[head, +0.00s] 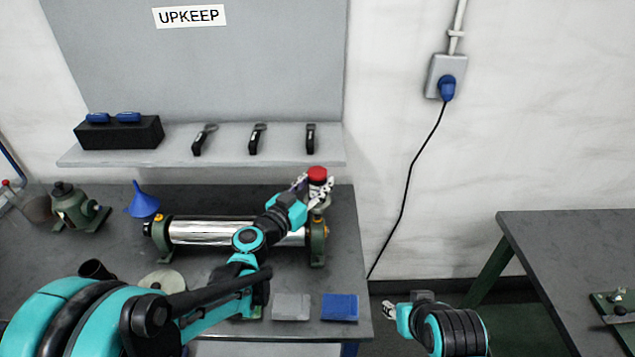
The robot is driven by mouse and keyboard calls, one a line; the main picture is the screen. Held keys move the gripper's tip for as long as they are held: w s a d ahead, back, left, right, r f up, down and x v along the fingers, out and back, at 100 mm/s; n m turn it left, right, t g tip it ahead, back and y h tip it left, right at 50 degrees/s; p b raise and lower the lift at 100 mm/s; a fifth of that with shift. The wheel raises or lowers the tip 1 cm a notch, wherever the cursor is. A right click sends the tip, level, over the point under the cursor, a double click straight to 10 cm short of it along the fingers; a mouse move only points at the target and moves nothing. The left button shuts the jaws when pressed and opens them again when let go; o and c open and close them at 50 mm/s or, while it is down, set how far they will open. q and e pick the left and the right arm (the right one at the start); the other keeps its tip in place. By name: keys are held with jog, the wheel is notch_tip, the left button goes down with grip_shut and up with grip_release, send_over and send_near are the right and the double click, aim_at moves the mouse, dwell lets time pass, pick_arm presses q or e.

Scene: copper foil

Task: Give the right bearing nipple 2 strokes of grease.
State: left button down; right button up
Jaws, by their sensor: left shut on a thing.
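A shiny roller (205,231) lies across the bench between two green bearing stands. The left bearing (159,243) has an orange part on top. The right bearing (318,250) is partly hidden by my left arm, and its nipple cannot be made out clearly. My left gripper (316,186) is shut on a red-topped thing (317,173) just above the right bearing. The lower part of that thing is hidden by the fingers, and whether it touches the bearing cannot be told. My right gripper (389,306) is low, right of the bench; its jaw opening is unclear.
A blue funnel (142,202) and a green machine (74,207) stand at the bench's left. Grey (291,307) and blue (340,307) pads lie at the front. A shelf (225,151) hangs behind. A cable (408,185) runs down the wall; another table (560,235) stands right.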

aim_at(317, 170)
pick_arm(q)
jog(key=shift+r, duration=0.15)
jog(key=shift+r+p, duration=2.85)
jog(key=shift+r, duration=0.7)
